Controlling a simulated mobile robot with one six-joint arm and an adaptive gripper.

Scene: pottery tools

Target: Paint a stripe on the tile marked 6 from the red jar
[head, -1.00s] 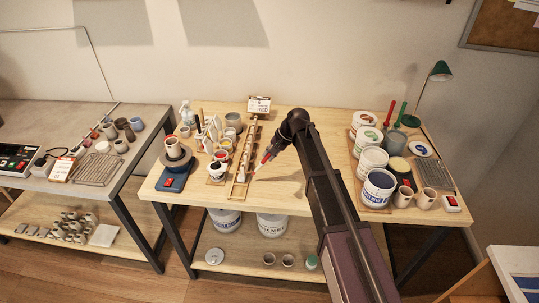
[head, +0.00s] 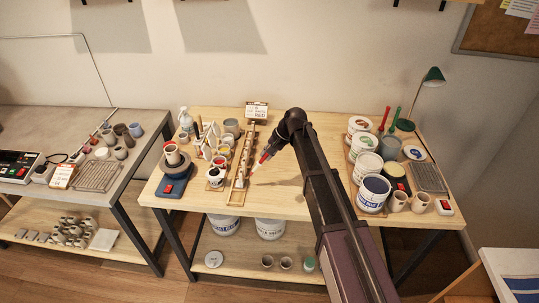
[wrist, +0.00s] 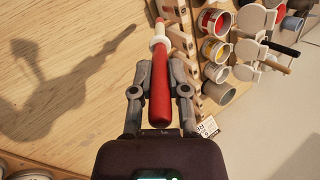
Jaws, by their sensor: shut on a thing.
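My gripper (wrist: 159,84) is shut on the red handle of a brush (wrist: 160,104). The brush has a white collar and a red tip at the top of the wrist view. In the head view the brush (head: 264,157) slants down to the left, its tip beside the long wooden tile rack (head: 237,196). I cannot tell whether the tip touches a tile. The numbers on the tiles are too small to read, so I cannot pick out tile 6.
A card (head: 257,110) ending in "RED" stands behind the rack. A blue device (head: 170,188) with a cup on it sits at left. Paint tubs, including a blue one (head: 373,194), crowd the table's right side. The table front (head: 278,205) is clear.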

